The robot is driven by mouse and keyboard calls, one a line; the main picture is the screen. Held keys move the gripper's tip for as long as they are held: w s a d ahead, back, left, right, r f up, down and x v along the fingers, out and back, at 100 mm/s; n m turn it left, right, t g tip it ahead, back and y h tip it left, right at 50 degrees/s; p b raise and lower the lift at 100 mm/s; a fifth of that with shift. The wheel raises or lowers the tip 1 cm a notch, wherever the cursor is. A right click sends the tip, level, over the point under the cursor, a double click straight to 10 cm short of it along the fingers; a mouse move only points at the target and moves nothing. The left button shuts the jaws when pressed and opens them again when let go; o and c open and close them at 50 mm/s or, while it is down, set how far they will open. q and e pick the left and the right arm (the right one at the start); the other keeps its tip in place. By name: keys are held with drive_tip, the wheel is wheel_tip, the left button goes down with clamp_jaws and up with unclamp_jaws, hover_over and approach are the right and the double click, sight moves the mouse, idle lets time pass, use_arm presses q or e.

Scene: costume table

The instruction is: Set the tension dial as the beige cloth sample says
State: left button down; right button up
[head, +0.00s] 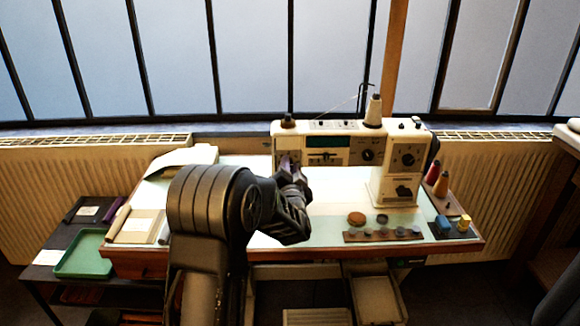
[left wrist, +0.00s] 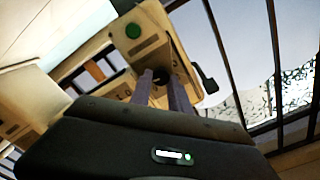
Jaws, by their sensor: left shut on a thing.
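The white sewing machine (head: 337,143) stands at the back of the table, with dark round dials on its front (head: 367,155) and its right column (head: 407,160). My left gripper (head: 288,163) is at the machine's left end. In the left wrist view its fingers (left wrist: 163,85) are shut on a small dark knob (left wrist: 160,75), seemingly the tension dial; its marks cannot be read. A beige cloth sample (head: 138,224) lies flat at the table's left; its writing is too small to read. My right gripper is not in view.
A pale folded cloth (head: 183,158) lies at the back left. Thread cones (head: 441,184), a strip of small round pieces (head: 384,235) and small blocks (head: 442,226) are at the right. A green tray (head: 84,253) sits on a side cart.

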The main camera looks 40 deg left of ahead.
use_arm(q)
drive_tip(key=shift+f, duration=0.15)
drive_tip(key=c, duration=1.2)
unclamp_jaws()
drive_tip(key=v, duration=0.8)
